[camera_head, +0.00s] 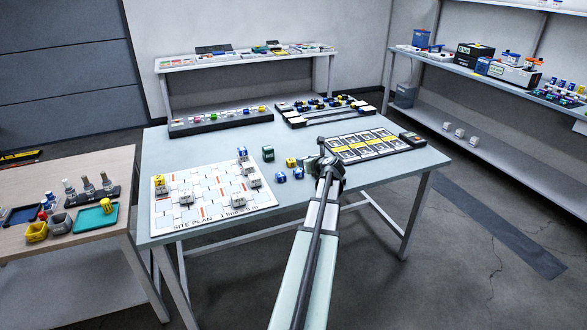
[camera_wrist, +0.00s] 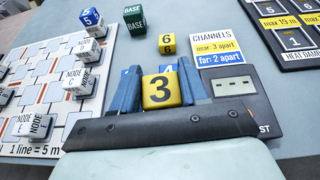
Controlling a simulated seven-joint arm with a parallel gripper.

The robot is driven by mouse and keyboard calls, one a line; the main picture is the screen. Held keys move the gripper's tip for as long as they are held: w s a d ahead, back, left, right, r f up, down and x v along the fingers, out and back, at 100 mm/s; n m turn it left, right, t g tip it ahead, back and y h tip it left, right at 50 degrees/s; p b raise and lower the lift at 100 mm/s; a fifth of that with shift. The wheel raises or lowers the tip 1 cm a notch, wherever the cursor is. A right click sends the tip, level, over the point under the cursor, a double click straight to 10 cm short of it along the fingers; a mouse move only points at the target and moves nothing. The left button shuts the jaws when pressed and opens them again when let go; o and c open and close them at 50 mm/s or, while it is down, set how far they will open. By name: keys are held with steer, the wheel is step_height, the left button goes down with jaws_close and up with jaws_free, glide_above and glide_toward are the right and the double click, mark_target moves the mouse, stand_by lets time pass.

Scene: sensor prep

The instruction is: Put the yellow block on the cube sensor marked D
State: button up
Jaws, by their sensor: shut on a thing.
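A yellow block marked 3 (camera_wrist: 161,89) sits between the two blue fingers of my gripper (camera_wrist: 158,88) in the wrist view. My gripper is shut on it. In the head view my gripper (camera_head: 325,164) is low over the table, right of the loose blocks, and the held block is not clear there. White cube sensors labelled NODE stand on the site plan board (camera_head: 183,218) at left. In the wrist view they include a middle one (camera_wrist: 79,82) and a nearer one (camera_wrist: 40,127). Their letters are too small for me to tell surely which is D.
A second yellow block, marked 6 (camera_wrist: 167,44), stands beyond the gripper. A blue block marked 4 (camera_wrist: 168,67) is partly hidden behind the held one. A green BASE block (camera_wrist: 135,20) and stacked blue 5 (camera_wrist: 91,18) are farther back. A channels card (camera_wrist: 228,60) lies at right.

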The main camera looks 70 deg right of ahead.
steer(key=w+a+r+n+t+y, duration=0.1)
steer(key=w+a+r+n+y, duration=0.15)
steer(key=w, duration=0.95)
steer(key=w+a+r+n+t+y, duration=0.15)
steer(key=w+a, duration=0.25)
steer(key=w, duration=0.8)
steer(key=r+m+g+h, duration=0.2)
steer(key=m+g+h, duration=0.1)
steer(key=m+h, duration=0.1)
glide_above(247, 163)
steer(key=shift+s+a+f, duration=0.1)
steer(key=shift+f, duration=2.45)
steer(key=shift+s+a+f, duration=0.1)
steer(key=shift+f, duration=2.45)
steer(key=shift+f, duration=0.1)
steer(key=o, duration=1)
